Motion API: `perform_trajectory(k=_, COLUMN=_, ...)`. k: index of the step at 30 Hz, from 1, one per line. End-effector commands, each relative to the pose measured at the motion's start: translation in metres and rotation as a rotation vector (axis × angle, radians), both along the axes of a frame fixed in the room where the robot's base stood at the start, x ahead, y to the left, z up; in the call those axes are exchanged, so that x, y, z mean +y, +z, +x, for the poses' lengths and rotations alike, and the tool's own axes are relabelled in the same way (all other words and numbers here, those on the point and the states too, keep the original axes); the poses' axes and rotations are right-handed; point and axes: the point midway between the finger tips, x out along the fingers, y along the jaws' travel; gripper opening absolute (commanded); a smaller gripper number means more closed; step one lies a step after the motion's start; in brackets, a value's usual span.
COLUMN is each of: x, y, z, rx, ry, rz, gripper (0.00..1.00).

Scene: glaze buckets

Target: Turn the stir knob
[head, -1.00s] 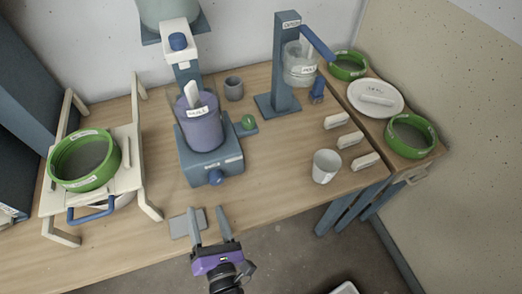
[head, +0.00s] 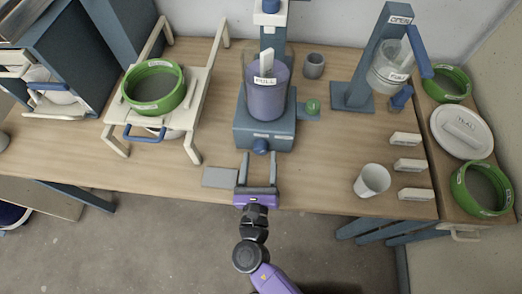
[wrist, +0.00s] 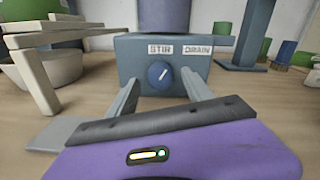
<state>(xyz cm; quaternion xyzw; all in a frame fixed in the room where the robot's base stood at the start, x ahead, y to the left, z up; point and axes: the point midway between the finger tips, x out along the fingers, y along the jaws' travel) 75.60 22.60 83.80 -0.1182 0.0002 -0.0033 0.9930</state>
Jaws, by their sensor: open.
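The stir knob (head: 260,146) is a round blue knob on the front of the blue-grey mixer base (head: 264,131). In the wrist view the knob (wrist: 160,74) has a white pointer line tilted to the upper right. It sits below the labels STIR (wrist: 160,50) and DRAIN (wrist: 198,50). My purple gripper (head: 260,158) is open and empty in front of the base. In the wrist view its two grey fingers (wrist: 160,88) point at the base, one on each side of the knob. The fingers look short of the knob; contact is not visible.
A clear vessel of purple glaze (head: 266,100) stands on the base. A flat grey plate (head: 220,177) lies left of my gripper. A cream stand with a green sieve (head: 154,108) is at left. A white cup (head: 372,180) and white blocks (head: 410,165) are at right.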

Motion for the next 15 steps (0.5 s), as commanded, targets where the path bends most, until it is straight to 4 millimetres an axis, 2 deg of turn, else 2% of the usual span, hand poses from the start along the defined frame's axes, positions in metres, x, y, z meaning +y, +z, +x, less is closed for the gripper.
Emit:
perform_trajectory(k=3, x=0.000, y=0.001, z=0.015, rx=0.000, ry=-0.001, rz=0.000, gripper=0.59)
perform_trajectory(k=6, x=-0.001, y=0.000, z=0.022, rx=0.001, ry=-0.001, rz=0.001, gripper=0.59)
perform_trajectory(k=15, x=-0.001, y=0.000, z=0.025, rx=0.001, ry=-0.001, rz=0.002, gripper=0.59)
